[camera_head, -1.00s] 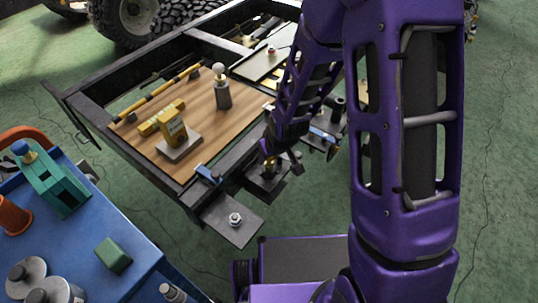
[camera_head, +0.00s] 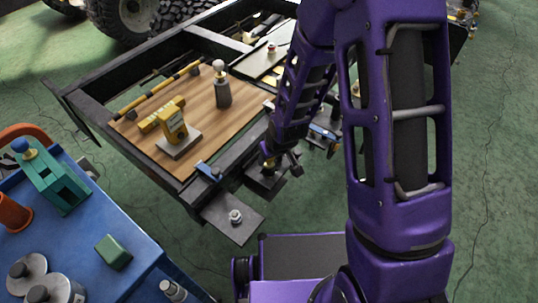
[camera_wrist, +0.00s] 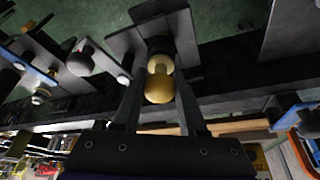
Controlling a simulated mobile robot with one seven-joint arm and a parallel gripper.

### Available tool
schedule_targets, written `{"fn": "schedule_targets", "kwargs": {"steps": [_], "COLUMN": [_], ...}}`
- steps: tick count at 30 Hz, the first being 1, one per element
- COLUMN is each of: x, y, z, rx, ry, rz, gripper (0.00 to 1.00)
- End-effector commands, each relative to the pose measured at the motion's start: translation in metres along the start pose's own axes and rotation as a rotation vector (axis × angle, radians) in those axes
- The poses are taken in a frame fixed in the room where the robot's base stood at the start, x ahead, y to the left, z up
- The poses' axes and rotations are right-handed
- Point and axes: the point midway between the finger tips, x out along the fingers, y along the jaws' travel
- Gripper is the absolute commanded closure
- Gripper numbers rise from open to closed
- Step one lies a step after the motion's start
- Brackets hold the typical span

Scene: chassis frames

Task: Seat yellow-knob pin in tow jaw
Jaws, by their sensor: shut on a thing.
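The yellow-knob pin (camera_wrist: 159,88) shows its round yellow knob between the two fingers of my gripper (camera_wrist: 160,100) in the wrist view. In the head view, the small yellow knob (camera_head: 270,163) shows beside my gripper (camera_head: 281,164), at the front edge of the frame. My gripper is shut on the pin. The dark tow jaw (camera_wrist: 168,32) is just beyond the knob in the wrist view, and its dark block (camera_head: 264,184) lies below my gripper in the head view. The pin's shank is hidden, so I cannot tell how deep it sits.
A black chassis frame (camera_head: 112,140) carries a wooden board (camera_head: 205,128) with a yellow device (camera_head: 173,125) on it. A grey plate with a bolt (camera_head: 233,216) juts out in front. A grey ball-topped post (camera_wrist: 80,62) stands left in the wrist view. A blue cart (camera_head: 80,235) is at left.

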Motion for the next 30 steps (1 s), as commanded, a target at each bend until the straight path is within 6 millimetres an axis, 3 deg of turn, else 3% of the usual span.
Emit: {"fn": "schedule_targets", "kwargs": {"steps": [11, 12, 17, 30], "x": [0.0008, 0.0007, 0.0008, 0.0010], "y": [0.0002, 0.0002, 0.0002, 0.0002], "z": [-0.0001, -0.0001, 0.0000, 0.0005], "rx": [0.000, 0.000, 0.000, 0.000], "ry": [0.001, 0.001, 0.001, 0.000], "rz": [0.001, 0.001, 0.001, 0.000], "gripper": [1.00, 0.52, 0.24, 0.24]}}
